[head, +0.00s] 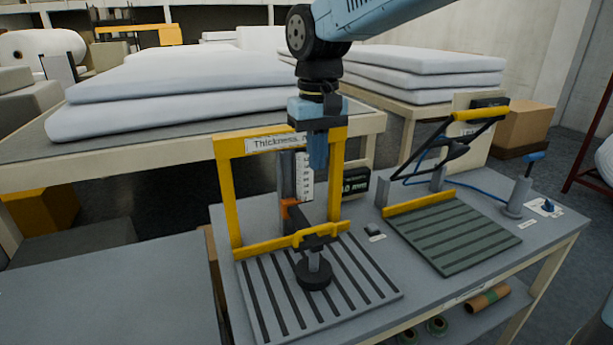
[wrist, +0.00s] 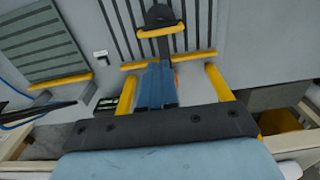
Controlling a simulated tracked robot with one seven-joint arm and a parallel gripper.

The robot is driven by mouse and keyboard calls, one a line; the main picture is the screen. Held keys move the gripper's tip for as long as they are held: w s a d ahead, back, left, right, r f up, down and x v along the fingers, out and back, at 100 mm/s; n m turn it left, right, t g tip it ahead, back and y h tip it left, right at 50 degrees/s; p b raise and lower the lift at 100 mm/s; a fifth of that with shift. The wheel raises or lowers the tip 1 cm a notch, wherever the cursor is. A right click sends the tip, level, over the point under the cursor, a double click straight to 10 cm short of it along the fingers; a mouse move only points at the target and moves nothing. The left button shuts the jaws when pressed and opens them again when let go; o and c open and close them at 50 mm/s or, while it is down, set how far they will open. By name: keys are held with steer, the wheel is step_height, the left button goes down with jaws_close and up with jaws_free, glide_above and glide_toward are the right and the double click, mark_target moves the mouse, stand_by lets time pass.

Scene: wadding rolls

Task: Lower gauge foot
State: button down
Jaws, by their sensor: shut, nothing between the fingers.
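The thickness gauge has a yellow frame (head: 226,190) with a "Thickness" label and a white scale (head: 306,175) with an orange pointer (head: 285,210). Its round black foot (head: 314,278) hangs on a short stem over the slotted grey plate (head: 262,305); I cannot tell whether it touches the plate. A yellow handle (head: 322,229) sits above the foot; it also shows in the wrist view (wrist: 162,31). My gripper (head: 318,165) points down at the top of the frame, above the handle and apart from it. Its blue fingers (wrist: 156,82) are shut and empty.
A green slotted plate (head: 455,236) with a yellow-edged lever device stands to the right on the same bench. A display (head: 355,186) is behind the gauge. White wadding (head: 190,90) lies on tables behind. The bench surface at the left (head: 110,290) is clear.

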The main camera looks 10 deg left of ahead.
step_height(320, 180, up, 4)
steer(key=shift+r, duration=0.25)
stand_by(0.5)
steer(key=s+d+m+t+y, duration=0.1)
steer(key=s+d+m+t, duration=0.15)
steer(key=d, duration=1.45)
steer(key=s+d+f+m+t, duration=0.1)
steer(key=s+d+f+m, duration=0.1)
steer(key=s+d, duration=0.2)
steer(key=s+d+f+m+t+h, duration=0.1)
steer(key=s+d+f+m+t, duration=0.1)
steer(key=d, duration=0.7)
steer(key=shift+s+d+f, duration=0.3)
steer(key=shift+s+f, duration=0.55)
steer(key=shift+s, duration=0.3)
steer(key=shift+w, duration=0.1)
